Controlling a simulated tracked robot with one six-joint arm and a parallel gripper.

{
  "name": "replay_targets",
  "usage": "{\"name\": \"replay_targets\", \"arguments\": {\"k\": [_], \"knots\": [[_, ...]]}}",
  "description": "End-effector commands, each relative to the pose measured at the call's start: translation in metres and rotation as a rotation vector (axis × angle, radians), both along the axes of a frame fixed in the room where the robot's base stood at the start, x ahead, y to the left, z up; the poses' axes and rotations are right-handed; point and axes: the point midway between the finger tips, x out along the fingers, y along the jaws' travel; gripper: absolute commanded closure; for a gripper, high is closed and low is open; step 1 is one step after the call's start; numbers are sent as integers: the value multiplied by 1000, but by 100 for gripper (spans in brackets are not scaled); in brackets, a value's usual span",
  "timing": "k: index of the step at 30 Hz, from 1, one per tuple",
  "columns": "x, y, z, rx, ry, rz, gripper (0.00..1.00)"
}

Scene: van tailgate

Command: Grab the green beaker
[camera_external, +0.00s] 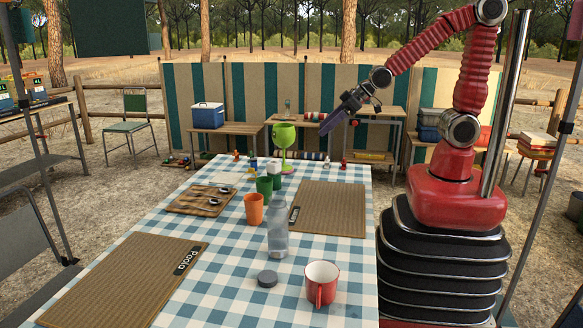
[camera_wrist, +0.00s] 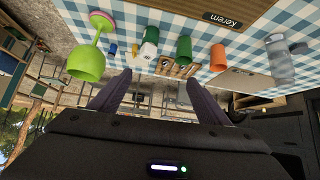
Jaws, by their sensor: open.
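My gripper (camera_external: 328,124) is open and empty, raised above the table's far right part, apart from the beakers.
An orange beaker (camera_external: 254,209), a clear bottle (camera_external: 278,232), a grey lid (camera_external: 267,278) and a red mug (camera_external: 320,285) stand nearer the front. A wooden board (camera_external: 185,205) with spoons lies left. Brown placemats lie front left and right (camera_external: 335,205). Small items stand at the far end.

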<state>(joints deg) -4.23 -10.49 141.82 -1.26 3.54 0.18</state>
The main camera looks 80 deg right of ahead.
Motion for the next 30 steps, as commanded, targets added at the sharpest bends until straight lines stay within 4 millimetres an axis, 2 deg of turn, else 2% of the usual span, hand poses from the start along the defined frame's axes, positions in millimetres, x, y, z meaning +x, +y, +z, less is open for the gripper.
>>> {"name": "replay_targets", "arguments": {"k": [1,6,15,22,30], "knots": [[8,3,-9,0,-9,6,30],[32,13,-30,6,-64,25,30],[65,32,-70,19,-161,60,30],[81,47,-102,34,-235,85,30],[90,63,-140,56,-321,115,30]]}}
